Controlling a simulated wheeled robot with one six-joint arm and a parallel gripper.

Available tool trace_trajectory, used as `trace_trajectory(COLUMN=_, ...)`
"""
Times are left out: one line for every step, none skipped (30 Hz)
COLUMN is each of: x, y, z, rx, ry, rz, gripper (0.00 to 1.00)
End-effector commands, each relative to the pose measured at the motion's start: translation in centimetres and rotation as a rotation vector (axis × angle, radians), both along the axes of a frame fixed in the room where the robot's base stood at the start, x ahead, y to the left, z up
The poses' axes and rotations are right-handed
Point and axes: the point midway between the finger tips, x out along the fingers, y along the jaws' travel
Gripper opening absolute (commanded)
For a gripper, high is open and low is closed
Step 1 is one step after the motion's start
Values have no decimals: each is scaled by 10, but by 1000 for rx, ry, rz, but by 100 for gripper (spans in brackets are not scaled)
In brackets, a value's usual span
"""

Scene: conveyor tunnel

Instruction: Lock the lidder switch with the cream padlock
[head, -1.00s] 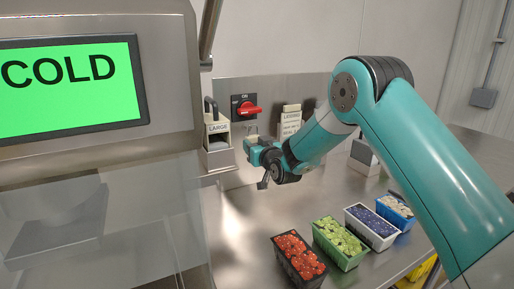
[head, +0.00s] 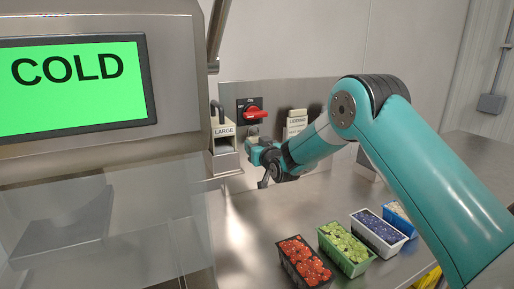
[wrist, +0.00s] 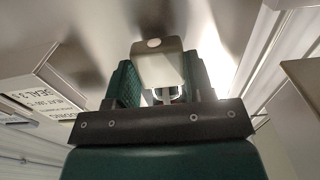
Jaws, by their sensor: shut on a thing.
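My gripper (wrist: 160,85) is shut on a cream padlock (wrist: 157,63), which sits between its two green finger pads in the wrist view. Metal parts, probably the shackle, show just below the padlock body. In the head view my gripper (head: 254,147) is low in front of the back panel, just below a red rotary switch (head: 253,115) on a dark plate. The red handle lies roughly level, with a label above it reading ON. The padlock is small and hard to make out there. Whether it touches the switch cannot be told.
A cream block labelled LARGE (head: 223,132) with a dark loop stands left of the switch. Cream labelled blocks (head: 296,122) stand to its right. Tubs of red (head: 303,263), green (head: 343,247) and blue (head: 379,231) fruit line the steel table. A COLD screen (head: 75,85) fills the left.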

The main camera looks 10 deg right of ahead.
Motion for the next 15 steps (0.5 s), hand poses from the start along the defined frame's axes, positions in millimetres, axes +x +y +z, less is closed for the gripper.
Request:
trace_trajectory(x=0, y=0, z=0, rx=0, ry=-1, rz=0, gripper=5)
trace_trajectory(x=0, y=0, z=0, rx=0, ry=-1, rz=0, gripper=5)
trace_trajectory(x=0, y=0, z=0, rx=0, ry=-1, rz=0, gripper=5)
trace_trajectory(x=0, y=0, z=0, rx=0, ry=-1, rz=0, gripper=5)
trace_trajectory(x=0, y=0, z=0, rx=0, ry=-1, rz=0, gripper=5)
trace_trajectory(x=0, y=0, z=0, rx=0, ry=-1, rz=0, gripper=5)
trace_trajectory(x=0, y=0, z=-1, rx=0, ry=-1, rz=0, gripper=5)
trace_trajectory(x=0, y=0, z=-1, rx=0, ry=-1, rz=0, gripper=5)
trace_trajectory(x=0, y=0, z=-2, rx=0, ry=-1, rz=0, gripper=5)
trace_trajectory(x=0, y=0, z=-2, rx=0, ry=-1, rz=0, gripper=5)
trace_trajectory(x=0, y=0, z=-3, rx=0, ry=-1, rz=0, gripper=5)
trace_trajectory(x=0, y=0, z=-4, rx=0, ry=-1, rz=0, gripper=5)
trace_trajectory(x=0, y=0, z=-5, rx=0, ry=-1, rz=0, gripper=5)
trace_trajectory(x=0, y=0, z=-5, rx=0, ry=-1, rz=0, gripper=5)
trace_trajectory(x=0, y=0, z=-6, rx=0, ry=-1, rz=0, gripper=5)
